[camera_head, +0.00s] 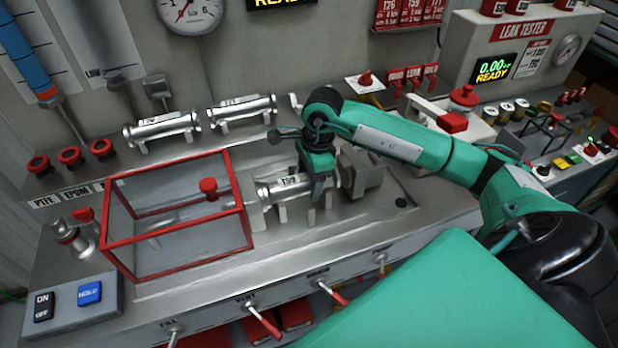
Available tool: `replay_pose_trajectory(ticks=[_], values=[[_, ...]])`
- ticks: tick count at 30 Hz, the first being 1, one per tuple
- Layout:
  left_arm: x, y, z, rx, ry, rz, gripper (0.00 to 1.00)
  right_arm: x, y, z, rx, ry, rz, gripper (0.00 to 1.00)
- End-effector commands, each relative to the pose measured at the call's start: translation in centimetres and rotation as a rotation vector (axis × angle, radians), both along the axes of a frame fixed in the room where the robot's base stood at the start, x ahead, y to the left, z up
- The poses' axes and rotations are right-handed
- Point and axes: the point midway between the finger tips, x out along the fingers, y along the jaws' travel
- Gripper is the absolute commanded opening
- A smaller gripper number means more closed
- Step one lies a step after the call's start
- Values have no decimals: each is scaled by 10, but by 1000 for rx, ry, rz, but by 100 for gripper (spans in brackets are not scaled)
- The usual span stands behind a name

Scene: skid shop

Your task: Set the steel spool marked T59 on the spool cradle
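The steel spool marked T59 (280,187) lies level between the red-framed clear guard and a grey metal block. It appears to rest on the light upright posts of the spool cradle (283,213), though its contact with them is partly hidden. My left gripper is not in view.
The clear guard with red edges (247,215) stands just left of the spool. The grey block (362,172) is close on its right. Two other steel spools (162,131) (243,109) rest behind. The bench front (330,235) is clear.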

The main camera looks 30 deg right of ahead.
Motion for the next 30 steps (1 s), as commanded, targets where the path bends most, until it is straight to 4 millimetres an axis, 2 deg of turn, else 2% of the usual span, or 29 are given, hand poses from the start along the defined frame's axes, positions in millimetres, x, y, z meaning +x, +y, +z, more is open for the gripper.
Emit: replay_pose_trajectory(ticks=[10,14,30], values=[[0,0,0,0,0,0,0,0,0,-1,0,1,0,68],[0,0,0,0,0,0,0,0,0,-1,0,1,0,94],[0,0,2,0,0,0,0,0,0,5,-1,1,0,94]])
